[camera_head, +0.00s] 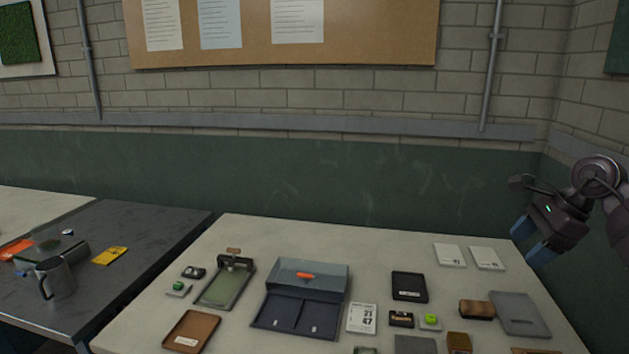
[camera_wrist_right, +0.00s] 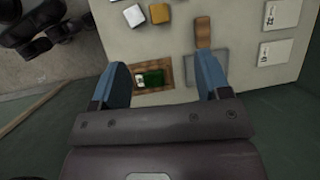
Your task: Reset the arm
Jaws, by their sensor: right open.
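My right gripper (camera_head: 530,241) hangs at the right side of the head view, raised near the table's right edge, with its blue fingers pointing down and to the left. In the right wrist view its two fingers (camera_wrist_right: 162,65) are spread apart with nothing held between them. My left gripper is in neither view. The light worktable (camera_head: 385,260) lies below and to the left of the right gripper.
The table holds a hinged grey box (camera_head: 308,275), a green-bedded tray (camera_head: 222,287), a brown tray (camera_head: 190,330), a dark tray (camera_head: 409,287), a grey slab (camera_head: 520,314) and white cards (camera_head: 450,254). A dark side table (camera_head: 140,240) holds a metal mug (camera_head: 57,278).

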